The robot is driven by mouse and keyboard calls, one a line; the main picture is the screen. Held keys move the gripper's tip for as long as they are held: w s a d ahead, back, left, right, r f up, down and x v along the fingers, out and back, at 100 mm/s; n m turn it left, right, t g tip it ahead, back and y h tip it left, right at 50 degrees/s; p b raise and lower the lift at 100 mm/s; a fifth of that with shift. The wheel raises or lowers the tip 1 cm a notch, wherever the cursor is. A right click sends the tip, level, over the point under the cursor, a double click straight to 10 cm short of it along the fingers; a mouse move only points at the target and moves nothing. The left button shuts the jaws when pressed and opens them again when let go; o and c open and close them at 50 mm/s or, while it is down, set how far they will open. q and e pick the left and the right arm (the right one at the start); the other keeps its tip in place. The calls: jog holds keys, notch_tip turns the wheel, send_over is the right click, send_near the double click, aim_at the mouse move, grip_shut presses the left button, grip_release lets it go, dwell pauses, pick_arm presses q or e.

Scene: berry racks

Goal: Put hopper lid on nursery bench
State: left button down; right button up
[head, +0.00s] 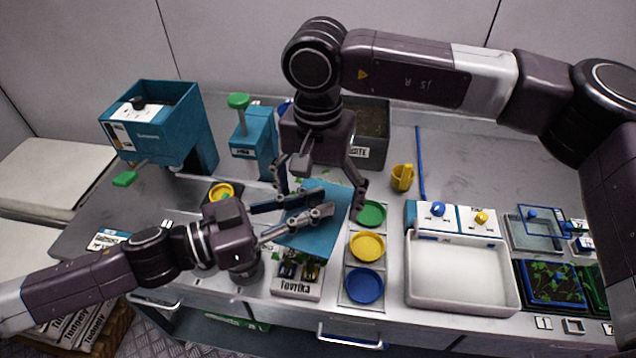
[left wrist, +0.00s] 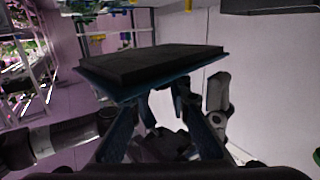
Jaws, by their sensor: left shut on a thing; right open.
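The hopper lid, a flat teal panel (head: 312,238), is held tilted above the middle of the nursery bench (head: 465,165), a long grey worktop. My left gripper (head: 328,204) is shut on the lid. In the left wrist view the lid (left wrist: 150,72) shows as a dark slab with a blue rim between the fingers. My right gripper (head: 322,190) is open, its fingers pointing down just above the lid's far part; I cannot tell whether they touch it. The teal hopper (head: 190,125) stands open at the back left with dark soil inside.
Green (head: 371,213), yellow (head: 368,246) and blue (head: 364,286) dishes sit in a column right of the lid. A white tray (head: 462,300) stands further right. A yellow mug (head: 402,177) is behind.

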jog(key=shift+f, duration=0.2)
jog(key=c, duration=1)
pick_arm(q)
jog(key=c, duration=1.8)
grip_release()
pick_arm(e)
jog(key=shift+c, duration=0.3)
pick_arm(q)
jog(key=shift+o, duration=0.3)
jog(key=shift+w, duration=0.1)
